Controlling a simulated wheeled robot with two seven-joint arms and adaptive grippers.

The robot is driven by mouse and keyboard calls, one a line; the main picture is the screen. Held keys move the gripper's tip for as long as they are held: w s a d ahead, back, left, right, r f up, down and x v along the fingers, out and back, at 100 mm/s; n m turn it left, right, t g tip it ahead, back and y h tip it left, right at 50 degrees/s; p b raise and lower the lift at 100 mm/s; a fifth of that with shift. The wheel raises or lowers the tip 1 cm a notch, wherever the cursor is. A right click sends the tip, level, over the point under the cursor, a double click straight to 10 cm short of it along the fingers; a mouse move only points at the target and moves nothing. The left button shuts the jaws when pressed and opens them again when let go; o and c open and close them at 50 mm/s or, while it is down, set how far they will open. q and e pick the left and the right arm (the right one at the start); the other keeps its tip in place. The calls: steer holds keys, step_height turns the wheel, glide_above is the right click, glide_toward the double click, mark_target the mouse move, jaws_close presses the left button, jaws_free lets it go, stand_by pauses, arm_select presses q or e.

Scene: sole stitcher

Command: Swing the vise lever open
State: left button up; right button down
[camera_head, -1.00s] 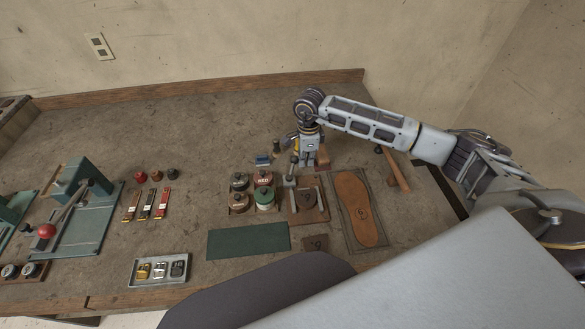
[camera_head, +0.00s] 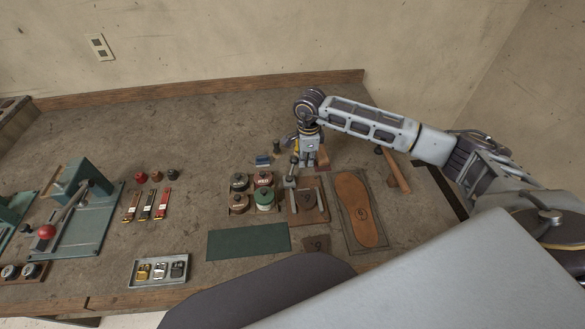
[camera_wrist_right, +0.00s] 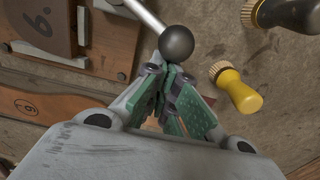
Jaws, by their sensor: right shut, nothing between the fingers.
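The vise (camera_head: 325,212) stands right of the centre of the bench, with a brown piece numbered like a 6 or 9 in it. Its lever ends in a dark ball (camera_head: 294,160); in the right wrist view the ball (camera_wrist_right: 176,43) sits on a pale metal rod (camera_wrist_right: 143,17). My right gripper (camera_head: 307,168) is low over the bench just behind and right of the ball. In the right wrist view its green-padded fingertips (camera_wrist_right: 166,66) are together, empty, right at the ball; whether they touch it I cannot tell. My left gripper is not in view.
A yellow-handled tool (camera_wrist_right: 237,90) and a dark brush-like tool (camera_wrist_right: 285,12) lie near the gripper. Several round tins (camera_head: 264,199) stand left of the vise. A brown sole (camera_head: 360,208) and a hammer (camera_head: 396,172) lie to the right.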

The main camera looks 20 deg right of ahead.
mark_target(296, 160)
steer(key=shift+w+a, duration=0.15)
steer(key=shift+a, duration=0.05)
steer(key=shift+w+a+b, duration=0.25)
steer(key=shift+a, duration=0.25)
steer(key=shift+w+a+b, duration=0.2)
steer(key=shift+w+a, duration=0.05)
steer(key=shift+a, duration=0.5)
stand_by(0.4)
steer(key=shift+w+a, duration=0.1)
steer(key=shift+a, duration=1.05)
steer(key=shift+a, duration=0.1)
steer(key=shift+a+b, duration=0.35)
steer(key=shift+s+a, duration=0.1)
steer(key=shift+s, duration=0.1)
